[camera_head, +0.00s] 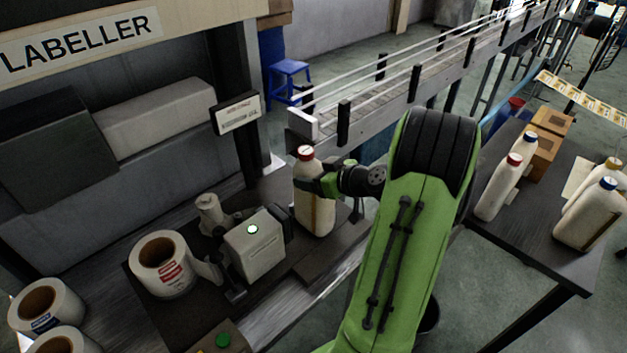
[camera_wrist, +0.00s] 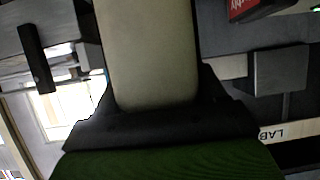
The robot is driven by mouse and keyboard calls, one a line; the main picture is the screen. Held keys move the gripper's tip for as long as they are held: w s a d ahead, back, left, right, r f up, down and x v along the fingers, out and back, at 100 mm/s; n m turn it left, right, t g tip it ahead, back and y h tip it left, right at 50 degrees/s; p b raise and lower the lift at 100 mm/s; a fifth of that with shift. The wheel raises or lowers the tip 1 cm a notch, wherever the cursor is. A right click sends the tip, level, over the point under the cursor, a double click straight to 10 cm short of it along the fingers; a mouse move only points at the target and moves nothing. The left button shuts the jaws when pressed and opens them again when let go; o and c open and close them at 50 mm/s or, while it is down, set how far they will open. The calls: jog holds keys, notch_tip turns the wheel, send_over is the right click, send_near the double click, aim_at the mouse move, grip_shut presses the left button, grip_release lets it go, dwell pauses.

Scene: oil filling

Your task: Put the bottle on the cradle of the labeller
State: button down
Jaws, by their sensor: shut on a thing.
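A cream bottle (camera_head: 313,212) with a red cap stands upright in the head view, at the right end of the labeller bench. My gripper (camera_head: 316,184) is shut on its upper body, reaching in from the right. In the wrist view the pale bottle (camera_wrist: 150,50) fills the space between the dark fingers. The labeller (camera_head: 256,246) is a pale box with a lit green button, just left of the bottle. A dark part on its right side lies close to the bottle; the cradle's shape is not clear. I cannot tell whether the bottle's base touches anything.
A label roll (camera_head: 163,264) stands left of the labeller, with more rolls at the lower left. A conveyor (camera_head: 400,90) runs behind the bottle. A dark table (camera_head: 540,262) at the right carries several bottles and brown boxes.

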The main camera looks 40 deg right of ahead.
jog(key=shift+w+f, duration=0.1)
jog(key=shift+f, duration=0.3)
jog(key=shift+c, duration=0.4)
grip_release()
